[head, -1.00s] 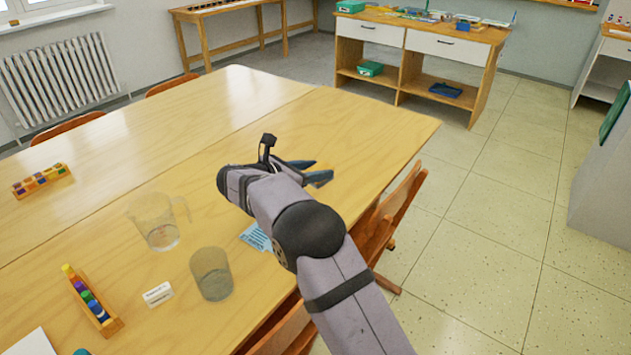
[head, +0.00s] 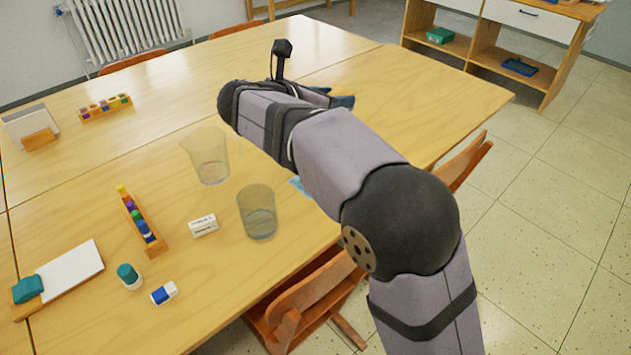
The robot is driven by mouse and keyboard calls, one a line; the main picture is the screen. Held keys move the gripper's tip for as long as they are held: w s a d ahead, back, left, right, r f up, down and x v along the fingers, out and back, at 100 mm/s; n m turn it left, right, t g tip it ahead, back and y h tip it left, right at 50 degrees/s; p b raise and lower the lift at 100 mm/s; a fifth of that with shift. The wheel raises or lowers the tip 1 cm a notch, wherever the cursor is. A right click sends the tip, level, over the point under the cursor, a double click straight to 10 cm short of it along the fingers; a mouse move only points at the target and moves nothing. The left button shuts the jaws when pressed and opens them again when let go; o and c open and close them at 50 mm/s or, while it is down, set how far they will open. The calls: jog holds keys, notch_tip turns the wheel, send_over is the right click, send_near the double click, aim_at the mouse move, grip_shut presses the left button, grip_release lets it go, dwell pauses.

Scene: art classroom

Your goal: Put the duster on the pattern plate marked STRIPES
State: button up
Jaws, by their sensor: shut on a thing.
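My gripper (head: 337,98) is above or at the far right part of the table, beyond my arm, and is partly hidden by it. I cannot tell whether the thing touches the table. A light blue card (head: 298,186) lies on the table beside my arm, mostly hidden behind it. I cannot read any STRIPES mark, so I cannot tell if it is that plate.
Two clear beakers (head: 208,155) (head: 257,212) stand left of my arm. A white eraser (head: 203,225), a peg rack (head: 142,220), a blue-white eraser (head: 164,293), a teal-topped jar (head: 130,276) and a white pad (head: 72,269) lie nearer. Chairs (head: 305,310) line the right edge.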

jog(key=shift+s+a+f+n+t+y+b, duration=0.1)
jog(key=shift+a+f+n+t+y+b, duration=0.25)
jog(key=shift+f, duration=2.3)
jog(key=shift+s+a+f+n+t+y+b, duration=0.15)
jog(key=shift+a+f+n+y+b, duration=0.3)
jog(key=shift+f, duration=2.2)
jog(key=shift+s+a+f+n+t+y+b, duration=0.1)
jog(key=shift+a+f+n+t+y+b, duration=0.3)
jog(key=shift+f, duration=2.25)
jog(key=shift+d, duration=0.1)
jog(key=shift+f, duration=0.5)
jog(key=shift+f, duration=0.1)
jog(key=o, duration=1.1)
jog(key=shift+g, duration=0.3)
